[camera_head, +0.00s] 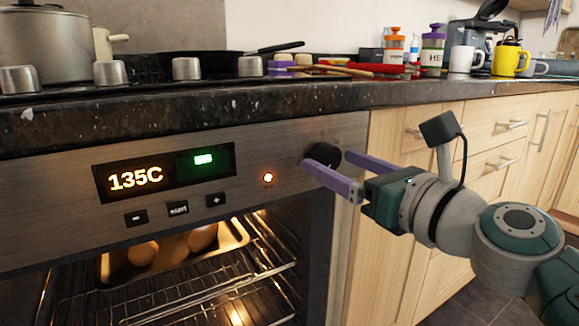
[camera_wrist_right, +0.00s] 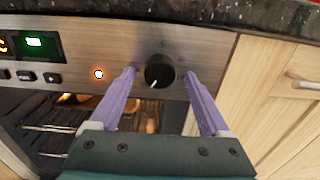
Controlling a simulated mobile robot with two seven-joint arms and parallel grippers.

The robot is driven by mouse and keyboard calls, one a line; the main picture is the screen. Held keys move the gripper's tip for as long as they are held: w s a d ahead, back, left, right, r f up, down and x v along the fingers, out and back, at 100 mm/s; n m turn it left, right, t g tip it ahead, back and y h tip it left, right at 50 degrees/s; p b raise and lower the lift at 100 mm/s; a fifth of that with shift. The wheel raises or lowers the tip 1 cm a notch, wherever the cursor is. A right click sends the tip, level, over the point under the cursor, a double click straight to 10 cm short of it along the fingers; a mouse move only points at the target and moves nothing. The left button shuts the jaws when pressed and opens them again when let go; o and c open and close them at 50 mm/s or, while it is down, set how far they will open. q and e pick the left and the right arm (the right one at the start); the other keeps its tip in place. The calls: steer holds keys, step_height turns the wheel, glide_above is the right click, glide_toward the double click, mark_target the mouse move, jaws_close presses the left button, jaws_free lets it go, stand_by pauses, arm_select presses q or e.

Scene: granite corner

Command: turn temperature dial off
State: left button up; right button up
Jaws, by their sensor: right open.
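The temperature dial (camera_head: 323,155) is a round black knob at the right end of the oven's control panel. In the right wrist view the dial (camera_wrist_right: 159,71) shows a white pointer line aimed down and slightly left. My right gripper (camera_head: 330,158) has purple fingers, open, one on each side of the dial. In the wrist view my right gripper (camera_wrist_right: 160,80) shows gaps between both fingers and the knob; whether either touches it is hard to tell. The oven display (camera_head: 136,179) reads 135C, and an orange light (camera_head: 268,177) glows left of the dial. My left gripper is not in view.
The dark granite counter edge (camera_head: 250,107) overhangs just above the panel. Below is the lit oven (camera_head: 200,285) with a tray of food. Wooden cabinets (camera_head: 470,140) stand to the right. A pan (camera_head: 220,62), jars and mugs sit on top.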

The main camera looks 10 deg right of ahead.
steer(key=shift+w+a, duration=0.1)
steer(key=shift+w, duration=0.15)
jaws_close()
stand_by(0.6)
